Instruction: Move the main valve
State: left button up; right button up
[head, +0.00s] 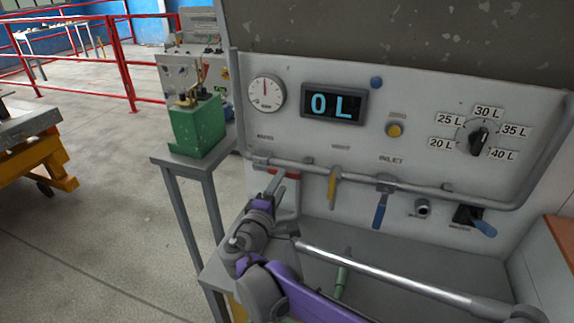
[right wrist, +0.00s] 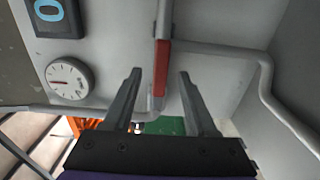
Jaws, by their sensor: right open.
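The right gripper is open and appears to hold nothing. My left gripper is in neither view.
To the right along the pipe (head: 350,178) hang a yellow handle (head: 333,188) and a blue handle (head: 380,211). The panel carries a gauge (head: 266,92), a display (head: 334,103) reading 0 L and a dial (head: 479,141). A green box (head: 197,126) stands on a stand at left.

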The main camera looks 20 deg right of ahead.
jog(key=x, duration=0.8)
jog(key=shift+w, duration=0.15)
jog(key=shift+d, duration=0.1)
grip_shut()
dwell(1.0)
